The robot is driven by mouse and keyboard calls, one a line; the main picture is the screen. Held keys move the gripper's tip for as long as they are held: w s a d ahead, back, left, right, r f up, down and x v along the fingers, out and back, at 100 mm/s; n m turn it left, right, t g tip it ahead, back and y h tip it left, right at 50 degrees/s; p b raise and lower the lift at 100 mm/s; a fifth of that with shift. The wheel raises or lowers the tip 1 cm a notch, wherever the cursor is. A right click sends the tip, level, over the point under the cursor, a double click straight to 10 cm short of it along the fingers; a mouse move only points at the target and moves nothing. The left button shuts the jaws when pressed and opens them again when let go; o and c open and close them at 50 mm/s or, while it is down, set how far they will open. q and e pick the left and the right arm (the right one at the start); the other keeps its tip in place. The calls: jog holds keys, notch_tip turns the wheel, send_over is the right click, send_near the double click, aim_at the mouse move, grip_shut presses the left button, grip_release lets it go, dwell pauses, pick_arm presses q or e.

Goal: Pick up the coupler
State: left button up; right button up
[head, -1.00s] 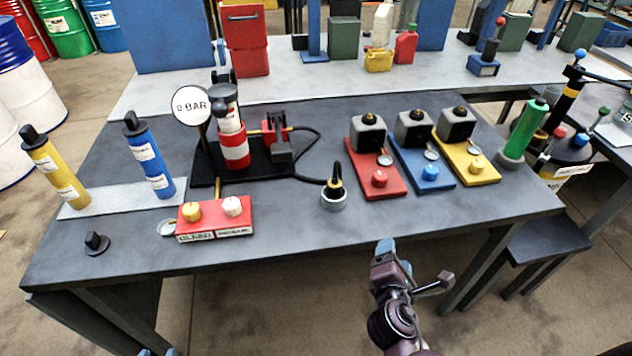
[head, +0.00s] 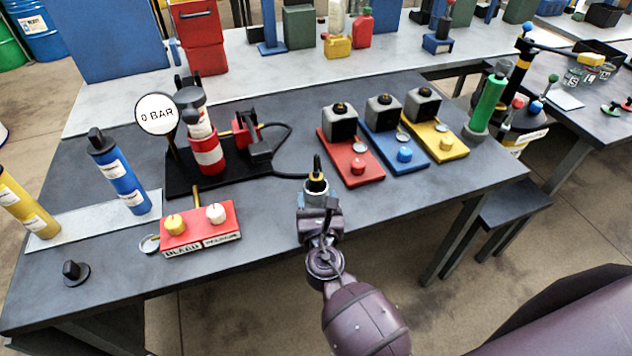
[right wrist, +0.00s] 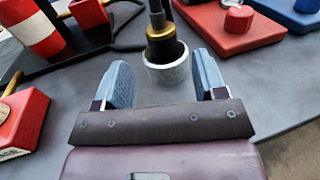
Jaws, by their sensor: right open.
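The coupler (head: 316,183) is a black piece with a brass ring on the end of a black hose. It stands upright in a grey ring-shaped holder (right wrist: 167,73) near the table's front edge. In the right wrist view the coupler (right wrist: 161,46) shows just beyond the fingertips, between their lines. My right gripper (right wrist: 163,75) is open and empty, its two blue fingers on either side of the near side of the holder. In the head view my right gripper (head: 317,207) covers the holder's lower part. My left gripper is not in view.
A red block with yellow and white knobs (head: 201,228) sits left of the coupler. A black base (head: 180,178) with a red-and-white cylinder and gauge stands behind it. Red (head: 358,174), blue and yellow plates with knobs lie to the right. The table's front right is clear.

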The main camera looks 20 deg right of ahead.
aim_at(316, 184)
jog(key=shift+x, duration=3.35)
jog(key=shift+d+r, duration=0.1)
jog(key=shift+r, duration=0.1)
jog(key=c, duration=1.1)
